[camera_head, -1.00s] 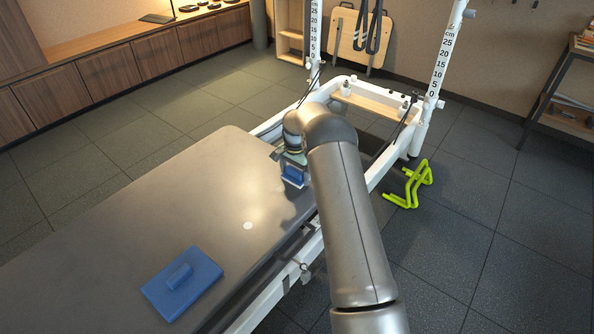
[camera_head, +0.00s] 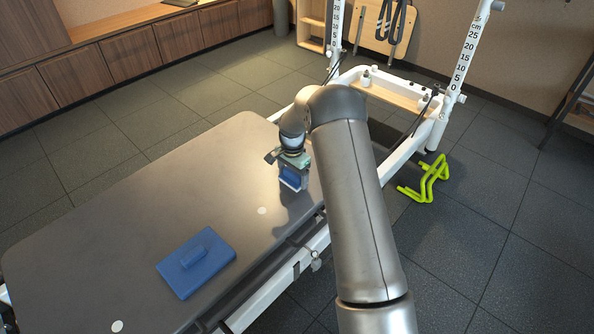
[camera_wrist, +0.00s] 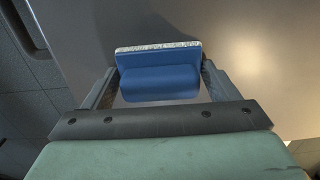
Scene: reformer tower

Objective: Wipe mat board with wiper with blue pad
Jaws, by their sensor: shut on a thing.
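The mat board (camera_head: 120,215) is a long, dark grey padded surface with rounded corners, on a white frame. My gripper (camera_head: 291,174) is over its far right part. It is shut on a small blue wiper (camera_head: 292,180), which also shows between the fingers in the wrist view (camera_wrist: 158,78). The wiper has a blue grip and a thin, speckled whitish edge. I cannot tell whether it touches the mat board.
A white frame with upright scaled posts (camera_head: 463,60) stands beyond the mat board. A yellow-green hurdle (camera_head: 428,180) is on the floor at right. A wooden cabinet (camera_head: 130,50) runs along the back left. Most of the mat board is clear.

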